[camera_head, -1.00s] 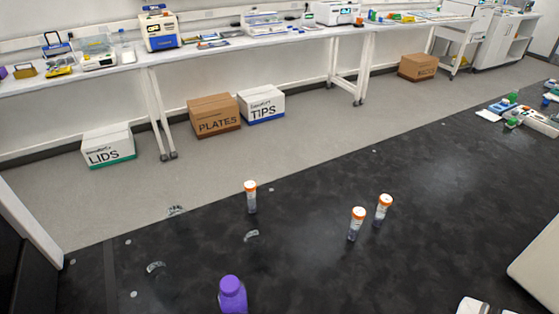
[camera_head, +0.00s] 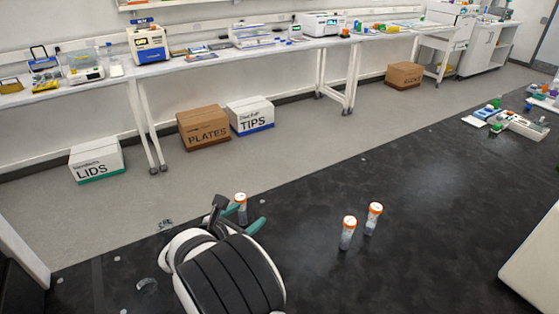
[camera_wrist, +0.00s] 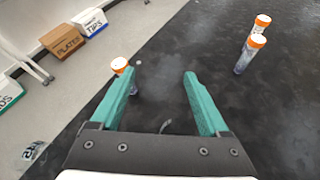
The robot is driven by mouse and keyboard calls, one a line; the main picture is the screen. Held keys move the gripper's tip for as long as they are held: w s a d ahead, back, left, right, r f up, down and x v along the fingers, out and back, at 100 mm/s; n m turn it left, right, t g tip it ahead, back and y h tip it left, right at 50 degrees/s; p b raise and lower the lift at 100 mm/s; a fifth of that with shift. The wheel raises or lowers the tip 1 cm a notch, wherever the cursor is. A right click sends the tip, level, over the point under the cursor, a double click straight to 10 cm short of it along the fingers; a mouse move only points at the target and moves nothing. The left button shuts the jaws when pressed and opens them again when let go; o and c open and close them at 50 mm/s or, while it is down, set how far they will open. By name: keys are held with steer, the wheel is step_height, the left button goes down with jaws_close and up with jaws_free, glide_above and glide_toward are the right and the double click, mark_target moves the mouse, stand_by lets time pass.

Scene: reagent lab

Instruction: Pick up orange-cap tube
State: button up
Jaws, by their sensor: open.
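Three clear tubes with orange caps stand upright on the black bench. The nearest one to my gripper (camera_head: 250,213) is the left tube (camera_head: 241,203); the other two, a nearer one (camera_head: 347,233) and a farther one (camera_head: 373,218), stand close together to the right. My gripper's teal fingers are open, with nothing between them. In the wrist view the left tube's cap (camera_wrist: 119,65) shows at the tip of the left finger, which hides part of its body. The pair also shows at the upper right there, a nearer tube (camera_wrist: 248,52) and a farther one (camera_wrist: 262,21).
The black bench (camera_head: 420,190) is mostly clear around the tubes. Racks and small items (camera_head: 520,122) lie at its far right. Boxes marked LIDS (camera_head: 96,160), PLATES (camera_head: 204,128) and TIPS (camera_head: 250,115) stand on the floor beyond.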

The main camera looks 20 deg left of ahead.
mark_target(241, 200)
steer(key=s+a+f+n+y, duration=0.1)
steer(key=a+f+n+y, duration=0.2)
steer(key=a, duration=0.4)
steer(key=shift+n+t, duration=0.5)
steer(key=shift+n, duration=0.3)
steer(key=x, duration=1)
steer(key=d+x, duration=0.1)
steer(key=x, duration=0.4)
steer(key=shift+f, duration=0.1)
jaws_close()
